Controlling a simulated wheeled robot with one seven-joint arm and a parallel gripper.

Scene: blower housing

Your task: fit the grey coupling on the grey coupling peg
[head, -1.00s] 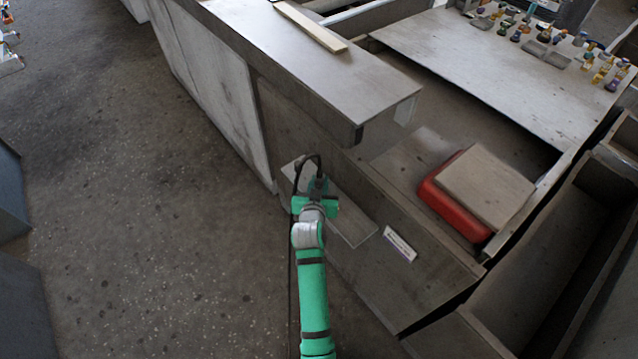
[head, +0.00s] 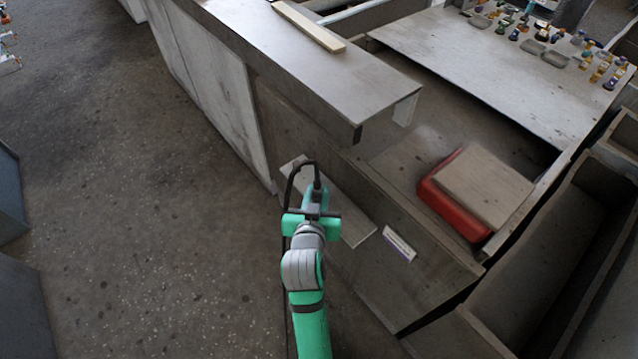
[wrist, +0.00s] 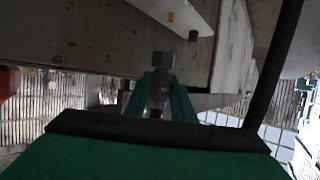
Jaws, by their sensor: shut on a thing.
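In the wrist view my gripper (wrist: 160,80) points away from the camera, its green fingers shut on a small grey block-like piece, which looks like the grey coupling (wrist: 162,60). The coupling shows just past the fingertips, apart from the pale plate above it in the picture. On that plate's edge is a short grey stub (wrist: 193,36), which may be the grey coupling peg; it appears above and right of the coupling. In the head view my gripper (head: 314,198) is over the narrow ledge, and my arm hides the coupling and the peg.
A small yellow stub (wrist: 171,17) is on the plate near the grey one. In the head view the narrow ledge (head: 355,229) runs along the bench side, with a white label (head: 399,243) to its right. A red box with a lid (head: 455,210) stands further right.

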